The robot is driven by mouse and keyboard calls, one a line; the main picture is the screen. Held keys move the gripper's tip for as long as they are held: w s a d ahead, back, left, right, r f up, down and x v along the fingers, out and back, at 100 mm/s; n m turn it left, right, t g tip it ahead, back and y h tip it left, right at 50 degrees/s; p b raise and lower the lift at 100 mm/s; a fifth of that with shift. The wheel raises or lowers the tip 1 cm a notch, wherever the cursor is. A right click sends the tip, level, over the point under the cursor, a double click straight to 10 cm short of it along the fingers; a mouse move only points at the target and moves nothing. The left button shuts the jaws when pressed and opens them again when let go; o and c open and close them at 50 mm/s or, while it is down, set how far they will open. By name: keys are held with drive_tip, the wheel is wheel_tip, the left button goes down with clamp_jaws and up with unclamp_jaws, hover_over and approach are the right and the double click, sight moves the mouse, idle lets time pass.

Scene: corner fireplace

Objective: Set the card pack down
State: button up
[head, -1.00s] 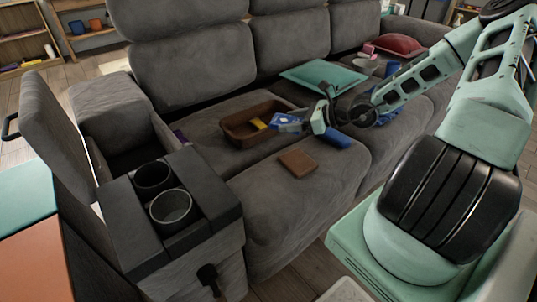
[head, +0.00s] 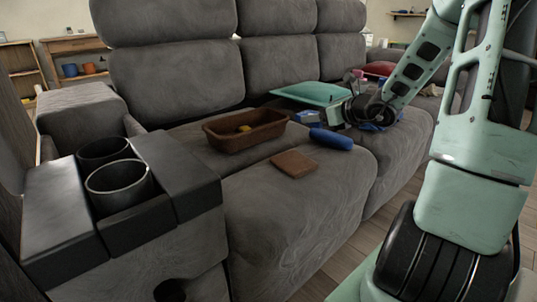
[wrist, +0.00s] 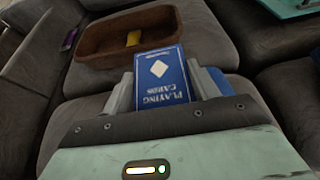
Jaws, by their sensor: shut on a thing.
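The card pack (wrist: 160,76) is a blue box with a white diamond and the words "PLAYING CARDS". In the wrist view it sits between the two fingers of my gripper (wrist: 163,85), which is shut on it. In the head view my gripper (head: 325,117) is over the sofa seat, to the right of the brown tray, and a small part of the card pack (head: 306,117) shows at its tip. I cannot tell the exact gap between the pack and the seat.
A brown tray (head: 245,143) holding a small yellow thing (head: 244,128) lies on the sofa seat. A brown flat square (head: 294,164) and a blue roll-shaped thing (head: 331,139) lie in front. The front seat (head: 290,215) has bare room.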

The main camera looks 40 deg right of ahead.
sight(314, 152)
wheel_tip(314, 152, down, 10)
drive_tip(key=b, duration=0.6)
drive_tip(key=shift+r, duration=0.15)
drive_tip(key=o, duration=0.7)
